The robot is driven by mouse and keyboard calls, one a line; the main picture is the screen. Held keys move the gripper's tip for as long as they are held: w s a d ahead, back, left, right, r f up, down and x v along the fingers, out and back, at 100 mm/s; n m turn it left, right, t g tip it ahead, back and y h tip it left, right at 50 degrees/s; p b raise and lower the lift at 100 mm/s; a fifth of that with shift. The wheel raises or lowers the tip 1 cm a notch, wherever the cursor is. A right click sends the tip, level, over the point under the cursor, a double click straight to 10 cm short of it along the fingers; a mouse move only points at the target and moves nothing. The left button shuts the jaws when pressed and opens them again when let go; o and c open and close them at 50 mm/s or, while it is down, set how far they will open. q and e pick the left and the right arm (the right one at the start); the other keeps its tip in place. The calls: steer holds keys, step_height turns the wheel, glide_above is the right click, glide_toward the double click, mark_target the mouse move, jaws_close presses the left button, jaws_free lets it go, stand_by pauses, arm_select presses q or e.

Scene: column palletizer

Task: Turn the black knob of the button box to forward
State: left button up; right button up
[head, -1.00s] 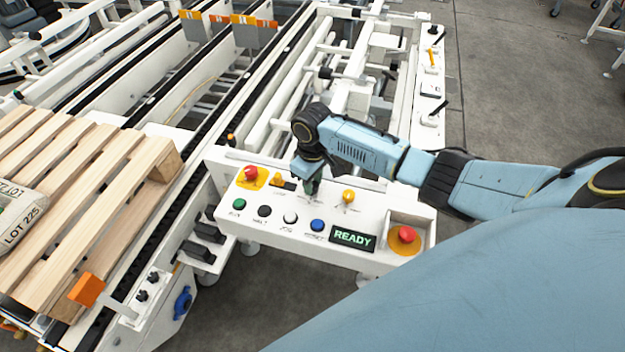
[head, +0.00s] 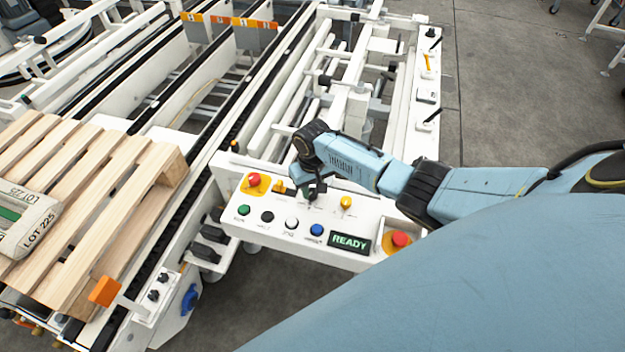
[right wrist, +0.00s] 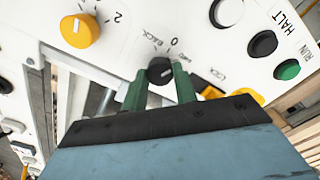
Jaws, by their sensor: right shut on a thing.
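The white button box (head: 375,208) stands in the middle of the head view, with a lit READY display (head: 349,243). The black knob (right wrist: 160,70) shows in the right wrist view between the two green fingers of my right gripper (right wrist: 160,88). The gripper is shut on it. The labels BACK and 0 can be read beside the knob, and a third label is partly hidden by a finger. I cannot tell exactly where the knob's mark points. In the head view my right gripper (head: 314,190) reaches down to the panel and mostly hides the knob. My left gripper is out of view.
A yellow knob (head: 346,202) sits right of the gripper, and a red stop button (head: 253,180) at the box's left. Green, black, white and blue buttons line the front. Another red button (head: 400,239) lies near my arm. A pallet (head: 135,165) with a bag stands left.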

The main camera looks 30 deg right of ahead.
mark_target(313, 191)
steer(key=shift+r+m+p, duration=0.1)
steer(key=shift+m+p, duration=1)
steer(key=shift+m, duration=0.6)
steer(key=shift+w, duration=0.1)
steer(key=o, duration=1)
steer(key=shift+c, duration=0.2)
step_height(313, 191, up, 13)
steer(key=p, duration=0.3)
steer(key=shift+r+p, duration=0.15)
steer(key=shift+p, duration=0.2)
